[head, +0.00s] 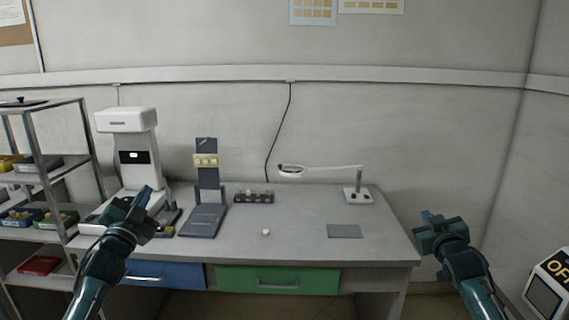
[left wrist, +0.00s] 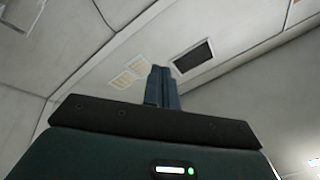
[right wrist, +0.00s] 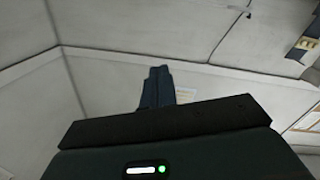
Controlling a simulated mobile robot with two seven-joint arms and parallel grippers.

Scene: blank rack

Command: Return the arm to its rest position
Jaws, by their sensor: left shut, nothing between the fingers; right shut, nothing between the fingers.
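My left gripper (head: 143,196) is raised at the left of the head view, in front of the white machine at the table's left end. Its fingers are together and empty in the left wrist view (left wrist: 161,88). My right gripper (head: 427,217) is raised just beyond the table's right edge in the head view. Its fingers are together and empty in the right wrist view (right wrist: 156,87). Both forearms come up from the bottom of the head view, apart from each other. Neither gripper is seen touching anything.
The grey table (head: 300,237) holds a white machine (head: 126,122), a dark stand (head: 207,220) with yellowish pieces, a small dark rack (head: 254,196), a white ball (head: 265,232), a grey mat (head: 344,231) and a magnifier lamp (head: 357,195). Shelves (head: 66,215) stand left; an OFF sign device (head: 547,290) is right.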

